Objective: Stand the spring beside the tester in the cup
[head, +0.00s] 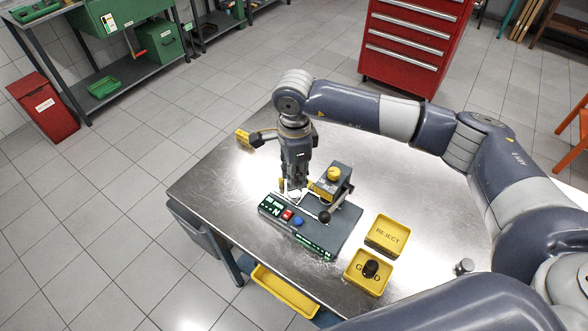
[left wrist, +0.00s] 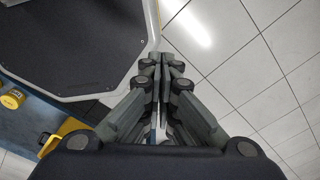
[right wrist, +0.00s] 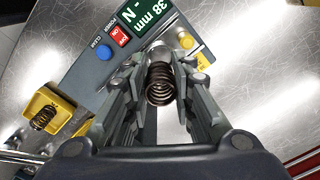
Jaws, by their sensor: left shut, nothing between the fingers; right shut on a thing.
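My right gripper (head: 293,190) points down over the tester (head: 342,228), at the left of its yellow-topped head (head: 333,176). In the right wrist view it is shut on a dark coil spring (right wrist: 160,84), held between its fingertips. A pale round part shows just past the spring in that view; I cannot tell if the spring touches the cup, which is mostly hidden by the gripper. The tester panel (right wrist: 85,28) shows a green "38 mm" display. My left gripper (left wrist: 164,66) is shut and empty over the tiled floor.
A yellow GOOD tray (head: 350,282) holds a dark spring (head: 371,268). A yellow REJECT tray (head: 387,233) sits behind it. The tester's black lever knob (head: 324,216) sticks out beside its head. A yellow object (head: 243,138) is at the table's far left. Bare steel lies around the tester.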

